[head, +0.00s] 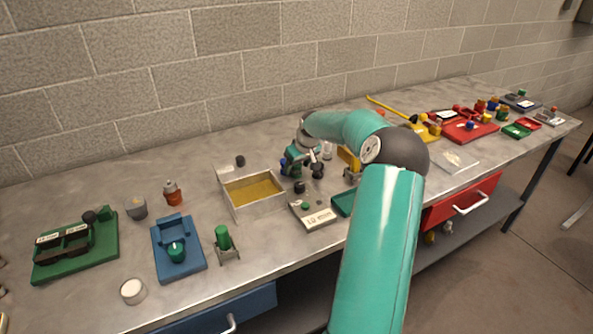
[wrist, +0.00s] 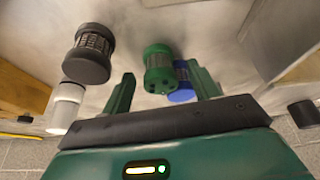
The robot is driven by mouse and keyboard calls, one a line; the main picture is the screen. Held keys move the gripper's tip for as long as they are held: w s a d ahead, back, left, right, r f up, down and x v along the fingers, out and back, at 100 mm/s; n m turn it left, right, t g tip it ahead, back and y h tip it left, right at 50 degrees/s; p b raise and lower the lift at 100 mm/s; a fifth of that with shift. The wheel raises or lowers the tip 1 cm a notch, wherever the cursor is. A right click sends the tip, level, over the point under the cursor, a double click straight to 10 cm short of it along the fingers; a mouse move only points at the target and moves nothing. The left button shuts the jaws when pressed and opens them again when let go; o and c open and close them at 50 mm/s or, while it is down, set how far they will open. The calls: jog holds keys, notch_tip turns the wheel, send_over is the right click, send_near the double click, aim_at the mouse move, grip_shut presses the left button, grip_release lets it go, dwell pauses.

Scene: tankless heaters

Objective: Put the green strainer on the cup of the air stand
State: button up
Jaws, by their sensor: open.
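The green strainer (wrist: 158,70), a ribbed cylinder with green end caps, lies in the wrist view between and beyond the two green fingertips of my gripper (wrist: 164,78). The fingers are apart and not closed on it; whether either touches it I cannot tell. A black strainer (wrist: 90,50) is to its left and a blue one (wrist: 183,88) is partly behind it. In the head view my gripper (head: 305,166) is low over the bench just right of the tray, and the strainer cannot be made out there. I cannot tell which fixture is the air stand.
A tray with a yellow floor (head: 254,192) stands left of my gripper. Further left are a small stand with a green cylinder (head: 223,238), a blue fixture (head: 178,248) and a green fixture (head: 75,248). A white cylinder (wrist: 66,105) is near the left finger. Red trays (head: 470,131) lie right.

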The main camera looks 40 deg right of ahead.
jog(key=c, duration=1.2)
jog(key=shift+r, duration=0.15)
jog(key=shift+r, duration=0.65)
jog(key=s+a+r, duration=0.5)
jog(key=s+r, duration=0.2)
jog(key=s+a+r, duration=0.3)
jog(key=s+r, duration=0.1)
jog(key=shift+a+r, duration=0.25)
jog(key=shift+a, duration=0.05)
